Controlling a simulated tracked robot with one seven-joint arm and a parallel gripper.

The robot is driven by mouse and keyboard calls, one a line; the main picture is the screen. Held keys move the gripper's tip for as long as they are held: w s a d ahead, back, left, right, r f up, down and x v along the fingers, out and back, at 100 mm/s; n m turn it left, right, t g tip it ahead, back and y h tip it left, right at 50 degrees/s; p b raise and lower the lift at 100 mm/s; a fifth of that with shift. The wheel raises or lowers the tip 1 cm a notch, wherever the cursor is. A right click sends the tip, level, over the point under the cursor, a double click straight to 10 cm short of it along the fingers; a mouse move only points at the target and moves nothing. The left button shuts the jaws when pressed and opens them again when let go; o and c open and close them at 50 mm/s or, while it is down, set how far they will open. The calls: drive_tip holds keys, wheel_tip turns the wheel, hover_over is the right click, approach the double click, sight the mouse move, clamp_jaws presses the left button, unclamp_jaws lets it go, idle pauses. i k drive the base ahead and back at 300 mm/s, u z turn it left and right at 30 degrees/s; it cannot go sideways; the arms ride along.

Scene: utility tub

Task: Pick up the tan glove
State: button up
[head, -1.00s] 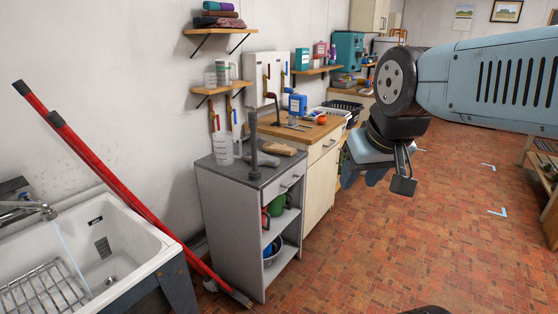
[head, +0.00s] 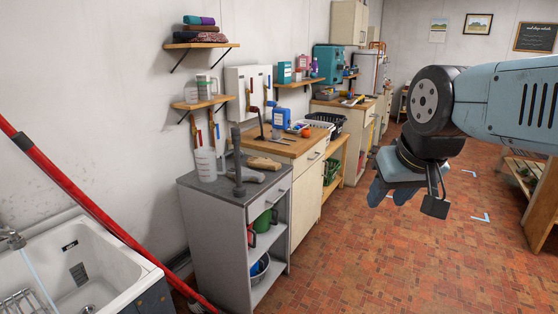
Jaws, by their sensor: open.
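A tan item (head: 264,162), which looks like the tan glove, lies flat on the dark top of the grey cabinet (head: 225,195), near its back right. A grey item (head: 248,175) lies just in front of it, next to a dark upright post (head: 237,160). My gripper (head: 434,203) hangs on the right of the head view, well to the right of the cabinet and above the floor. It is open and nothing shows in it. Part of it is hidden behind my wrist.
A clear measuring jug (head: 206,164) stands left of the post. A red pole (head: 75,205) leans across the white sink (head: 90,265). A wooden-topped counter (head: 285,146) adjoins behind. The brick-patterned floor (head: 370,265) is open to the right.

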sight(257, 162)
drive_tip(key=z, duration=0.5)
drive_tip(key=i, duration=1.75)
drive_tip(key=u, duration=0.55)
drive_tip(key=k, duration=0.9)
drive_tip(key=u, duration=0.15)
drive_tip(key=i, duration=0.9)
drive_tip(key=z, duration=0.1)
